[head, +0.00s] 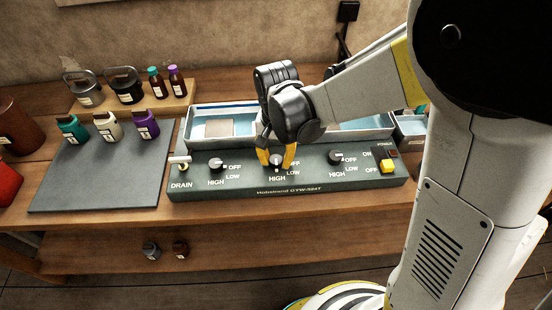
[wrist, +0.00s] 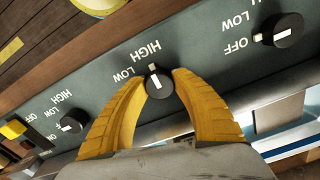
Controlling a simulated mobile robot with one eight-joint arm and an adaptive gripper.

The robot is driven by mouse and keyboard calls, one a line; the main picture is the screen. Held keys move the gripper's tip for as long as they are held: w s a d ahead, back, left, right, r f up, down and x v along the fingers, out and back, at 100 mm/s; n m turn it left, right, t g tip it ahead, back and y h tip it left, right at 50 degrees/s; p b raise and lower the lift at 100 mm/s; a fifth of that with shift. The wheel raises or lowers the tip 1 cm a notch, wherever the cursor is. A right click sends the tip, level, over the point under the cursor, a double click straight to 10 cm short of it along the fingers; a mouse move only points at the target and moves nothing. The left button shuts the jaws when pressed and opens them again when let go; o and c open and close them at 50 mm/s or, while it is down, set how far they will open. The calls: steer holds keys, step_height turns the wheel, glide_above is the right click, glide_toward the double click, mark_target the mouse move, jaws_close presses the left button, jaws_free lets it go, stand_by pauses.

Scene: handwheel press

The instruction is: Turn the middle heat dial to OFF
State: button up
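The middle heat dial (wrist: 160,84) is a round black knob with a white pointer mark. In the wrist view its mark points towards the HIGH label (wrist: 147,51). My gripper (wrist: 160,76) has its two yellow fingertips at opposite sides of this knob, closed in on it with no clear gap. In the head view my gripper (head: 276,161) reaches down over the panel (head: 310,181) from behind. The middle dial (head: 276,165) shows between the fingers, above its HIGH label. The middle OFF label (head: 293,163) lies right of it.
The left dial (head: 216,164) and right dial (head: 336,158) flank the middle one; both point towards OFF. A DRAIN lever (head: 182,164) is at the panel's left end, a yellow power switch (head: 386,167) at its right. Bottles stand by a dark mat (head: 95,185) at left.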

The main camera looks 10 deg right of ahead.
steer(key=c, duration=0.4)
steer(key=n, duration=0.3)
steer(key=shift+n, duration=0.4)
steer(key=n, duration=0.9)
steer(key=shift+n, duration=2.6)
